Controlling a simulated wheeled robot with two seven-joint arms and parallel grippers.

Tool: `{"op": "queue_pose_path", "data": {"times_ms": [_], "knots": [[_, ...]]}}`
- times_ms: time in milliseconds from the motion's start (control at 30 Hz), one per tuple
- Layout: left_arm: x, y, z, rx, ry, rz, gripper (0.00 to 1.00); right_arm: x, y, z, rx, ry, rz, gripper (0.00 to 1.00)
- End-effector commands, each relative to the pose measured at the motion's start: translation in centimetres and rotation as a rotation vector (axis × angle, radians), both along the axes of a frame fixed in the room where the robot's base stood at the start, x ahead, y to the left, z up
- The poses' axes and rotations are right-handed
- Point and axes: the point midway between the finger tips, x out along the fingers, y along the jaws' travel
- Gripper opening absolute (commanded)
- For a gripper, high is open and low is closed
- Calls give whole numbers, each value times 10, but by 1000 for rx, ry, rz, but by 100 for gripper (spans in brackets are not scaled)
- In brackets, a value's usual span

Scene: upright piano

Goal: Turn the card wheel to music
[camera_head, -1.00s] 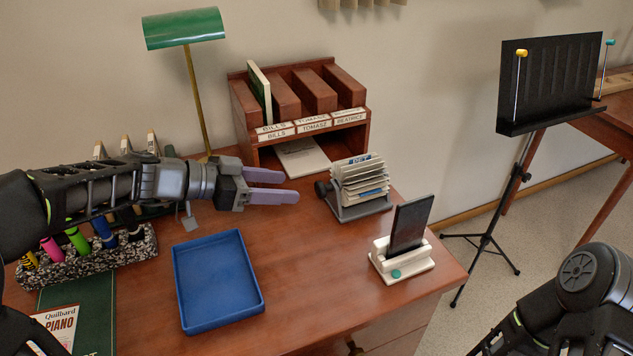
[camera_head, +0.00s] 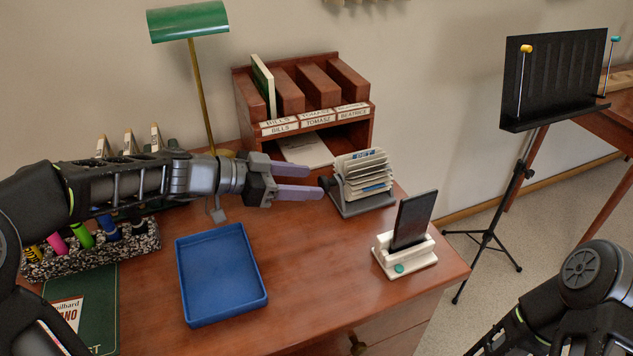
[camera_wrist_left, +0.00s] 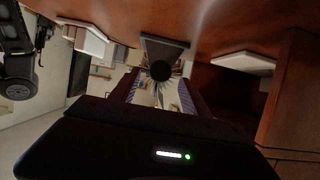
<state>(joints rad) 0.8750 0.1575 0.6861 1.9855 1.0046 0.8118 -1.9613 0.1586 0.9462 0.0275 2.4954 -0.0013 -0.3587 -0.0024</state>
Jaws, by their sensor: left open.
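The card wheel (camera_head: 366,172), a grey stand with a fan of pale cards, sits on the desk in front of the wooden sorter. Its front card has a blue tab whose lettering is too small to read surely. Its dark round knob (camera_head: 327,183) faces my left gripper (camera_head: 316,182), which is open with its purple fingertips close to the knob. In the left wrist view the knob (camera_wrist_left: 160,70) appears ahead, between the two fingers (camera_wrist_left: 160,98); I cannot tell whether they touch it. My right gripper is out of view; only part of that arm shows.
A wooden sorter (camera_head: 372,133) with labels stands behind. A phone (camera_head: 413,219) in a white dock (camera_head: 405,262) is right of the wheel. A blue tray (camera_head: 220,275) lies below my left arm. A green lamp (camera_head: 188,22) and a pen holder (camera_head: 95,256) are on the left.

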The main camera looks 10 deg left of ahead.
Motion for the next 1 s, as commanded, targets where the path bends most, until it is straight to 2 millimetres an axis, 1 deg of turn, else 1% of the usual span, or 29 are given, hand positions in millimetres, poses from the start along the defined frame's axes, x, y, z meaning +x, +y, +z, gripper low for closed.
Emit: {"op": "queue_pose_path", "data": {"times_ms": [33, 200, 300, 533, 567, 1000], "knots": [[4, -8, -3, -4, 0, -5, 55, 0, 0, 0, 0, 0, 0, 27], [14, -22, -10, -3, 1, -2, 55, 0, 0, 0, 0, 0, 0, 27], [16, -25, -12, -1, 0, -1, 55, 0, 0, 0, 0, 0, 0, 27], [16, -25, -12, 0, 0, 0, 55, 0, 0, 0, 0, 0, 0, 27], [16, -25, -12, 0, 0, 0, 53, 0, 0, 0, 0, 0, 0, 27], [16, -25, -12, 0, 0, 0, 17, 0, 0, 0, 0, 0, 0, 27]]}}
